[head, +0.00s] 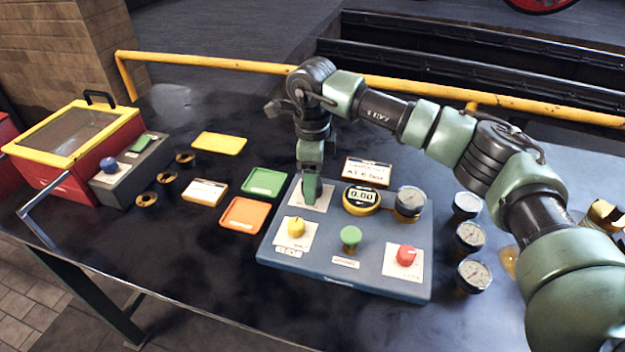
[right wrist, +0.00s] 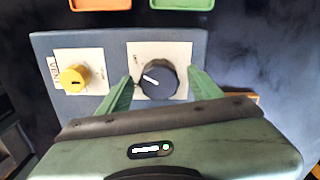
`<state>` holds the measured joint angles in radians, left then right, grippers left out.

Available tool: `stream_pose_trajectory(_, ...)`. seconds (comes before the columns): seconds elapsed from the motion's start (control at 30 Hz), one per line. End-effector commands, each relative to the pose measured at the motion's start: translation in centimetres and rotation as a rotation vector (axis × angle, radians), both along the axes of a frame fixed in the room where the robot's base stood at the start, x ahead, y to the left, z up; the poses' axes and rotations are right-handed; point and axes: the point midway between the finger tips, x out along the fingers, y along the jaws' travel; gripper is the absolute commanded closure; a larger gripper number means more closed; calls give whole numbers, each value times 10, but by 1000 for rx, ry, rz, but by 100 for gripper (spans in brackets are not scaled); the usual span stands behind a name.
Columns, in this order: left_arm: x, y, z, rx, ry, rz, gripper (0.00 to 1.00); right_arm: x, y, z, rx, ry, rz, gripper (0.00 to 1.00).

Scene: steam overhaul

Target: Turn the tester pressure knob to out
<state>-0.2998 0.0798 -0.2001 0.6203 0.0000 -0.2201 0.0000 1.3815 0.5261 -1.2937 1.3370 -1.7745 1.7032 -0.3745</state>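The tester (head: 350,272) is a blue-grey panel on the table. In the right wrist view a black knob (right wrist: 158,78) with a white pointer line sits on a white plate; the pointer is slanted. My right gripper (head: 311,196) points down over this plate and hides the knob in the head view. In the wrist view my right gripper (right wrist: 161,80) has one finger on each side of the knob, with small gaps visible, so it looks open around it. The tester also carries a yellow knob (head: 296,227), a green button (head: 351,237) and a red knob (head: 406,255). My left gripper is out of view.
A display reading 0.00 (head: 361,197) and a gauge (head: 410,202) stand at the tester's back. Loose gauges (head: 470,237) lie to its right. Orange (head: 245,215) and green trays (head: 264,182) lie to its left. A yellow rail (head: 220,64) runs behind the table.

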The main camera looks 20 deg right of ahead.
Motion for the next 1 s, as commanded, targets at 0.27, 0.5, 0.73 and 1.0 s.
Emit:
stream_pose_trajectory(0.27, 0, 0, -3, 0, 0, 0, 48, 1, 0, 15, 0, -2, 0, 35)
stream_pose_trajectory(0.5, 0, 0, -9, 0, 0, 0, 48, 1, 0, 57, 0, -2, 0, 35)
stream_pose_trajectory(0.73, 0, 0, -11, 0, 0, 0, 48, 0, 0, 77, 0, 0, 0, 35)
stream_pose_trajectory(1.0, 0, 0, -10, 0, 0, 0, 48, 0, 0, 78, 0, 1, 0, 35)
